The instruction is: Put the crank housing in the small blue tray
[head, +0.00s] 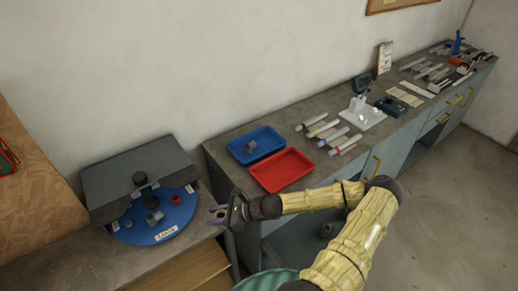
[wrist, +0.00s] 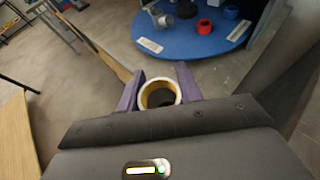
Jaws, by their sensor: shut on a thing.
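My gripper (head: 220,212) is shut on a short hollow ring-shaped part (wrist: 160,94) with a pale rim and yellowish inside, held between the purple fingers. I cannot tell for sure whether this is the crank housing. In the head view the gripper is in the air by the bench edge, between the blue turntable and the trays. The small blue tray (head: 269,143) lies on the bench beyond the gripper, to its right. A grey part (head: 250,147) sits in it.
A red tray (head: 282,171) adjoins the blue one. The round blue turntable (head: 150,228), left of the gripper, bears grey parts and a red ring (head: 176,199). Several tubes (head: 325,129) lie right of the trays. A dark box (head: 135,175) stands behind the turntable.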

